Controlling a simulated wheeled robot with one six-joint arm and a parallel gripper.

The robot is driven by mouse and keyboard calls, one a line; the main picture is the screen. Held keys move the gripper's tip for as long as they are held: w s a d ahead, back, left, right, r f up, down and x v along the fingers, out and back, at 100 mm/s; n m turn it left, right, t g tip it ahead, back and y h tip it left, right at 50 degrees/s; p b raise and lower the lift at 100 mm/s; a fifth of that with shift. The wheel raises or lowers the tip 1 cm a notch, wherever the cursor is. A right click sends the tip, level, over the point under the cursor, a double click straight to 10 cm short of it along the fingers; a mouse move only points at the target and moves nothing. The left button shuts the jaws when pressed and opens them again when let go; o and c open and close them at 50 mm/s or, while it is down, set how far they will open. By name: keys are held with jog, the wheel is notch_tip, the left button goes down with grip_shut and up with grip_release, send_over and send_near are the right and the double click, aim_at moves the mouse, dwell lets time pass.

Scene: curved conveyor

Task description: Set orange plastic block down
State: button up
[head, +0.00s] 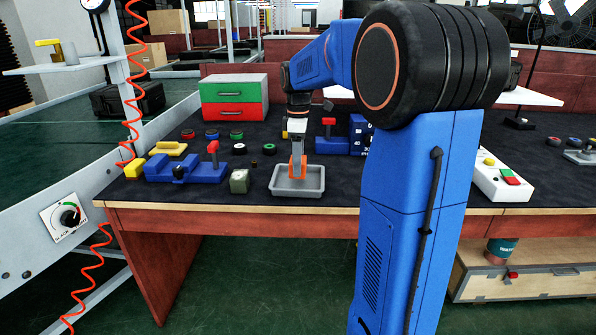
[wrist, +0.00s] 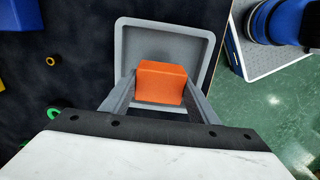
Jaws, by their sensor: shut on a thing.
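The orange plastic block (wrist: 161,82) is between the two fingers of my gripper (wrist: 160,95) in the wrist view, and the fingers are shut on it. In the head view the orange block (head: 297,168) shows at the tips of my gripper (head: 297,160), over the grey tray (head: 297,193). The grey tray also shows below the block in the wrist view (wrist: 205,38). The fingers point down. I cannot tell whether the block touches the tray's floor.
Left of the tray are a small grey-green block (head: 239,181), a blue fixture (head: 208,172) and a yellow piece (head: 135,168). A green and red drawer box (head: 234,97) stands behind. A white control box (head: 500,178) is at the right. The table's front edge lies just before the tray.

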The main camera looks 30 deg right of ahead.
jog(key=shift+f, duration=1.6)
jog(key=o, duration=1.1)
jog(key=shift+f, duration=0.15)
